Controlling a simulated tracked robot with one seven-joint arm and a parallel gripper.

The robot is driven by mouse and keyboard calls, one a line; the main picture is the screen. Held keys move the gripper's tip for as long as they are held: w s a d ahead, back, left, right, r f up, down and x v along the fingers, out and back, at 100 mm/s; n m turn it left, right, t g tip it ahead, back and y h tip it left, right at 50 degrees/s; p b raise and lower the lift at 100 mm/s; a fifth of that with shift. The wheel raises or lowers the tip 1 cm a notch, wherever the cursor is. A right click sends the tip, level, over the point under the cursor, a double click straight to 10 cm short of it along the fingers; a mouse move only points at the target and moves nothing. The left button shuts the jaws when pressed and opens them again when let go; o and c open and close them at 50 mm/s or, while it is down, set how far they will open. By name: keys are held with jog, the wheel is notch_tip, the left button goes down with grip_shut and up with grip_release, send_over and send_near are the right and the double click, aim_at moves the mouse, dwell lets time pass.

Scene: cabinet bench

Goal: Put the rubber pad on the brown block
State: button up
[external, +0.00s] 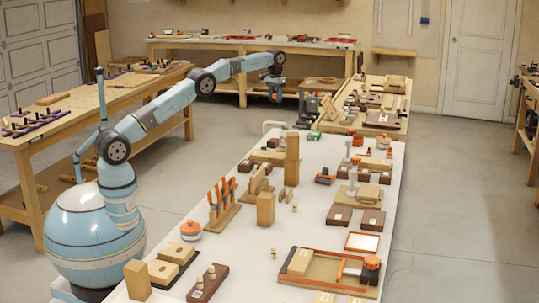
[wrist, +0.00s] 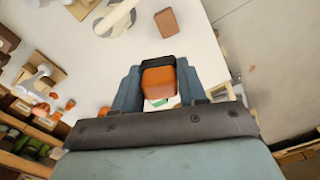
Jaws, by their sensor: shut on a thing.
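My gripper (wrist: 158,82) is shut on an orange-brown piece with a black edge (wrist: 160,78), held between the two blue-grey fingers in the wrist view. I cannot tell for sure whether this piece is the rubber pad. In the external view my gripper (external: 275,93) hangs raised at the end of the outstretched arm, past the far end of the white bench. A brown block (wrist: 166,22) lies alone on the white surface ahead of the fingers in the wrist view. Several dark brown blocks, one of them here (external: 341,215), stand on the bench in the external view; which matches is unclear.
The white bench (external: 300,225) carries a rack of orange-handled tools (external: 222,200), upright wooden blocks (external: 291,160) and an orange-edged tray (external: 328,271). A wooden side bench (external: 382,105) with parts stands beyond it.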

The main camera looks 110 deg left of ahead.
aim_at(274, 140)
jog(key=shift+s+a+f, duration=0.25)
jog(key=shift+s+a, duration=0.4)
jog(key=shift+s, duration=0.1)
jog(key=shift+w+d+f, duration=0.1)
jog(key=shift+f, duration=0.6)
notch_tip(274, 140, down, 19)
jog(key=shift+f, duration=0.2)
jog(key=o, duration=1)
jog(key=shift+f, duration=0.1)
jog(key=shift+o, duration=0.2)
notch_tip(274, 140, up, 12)
jog(key=shift+r, duration=0.2)
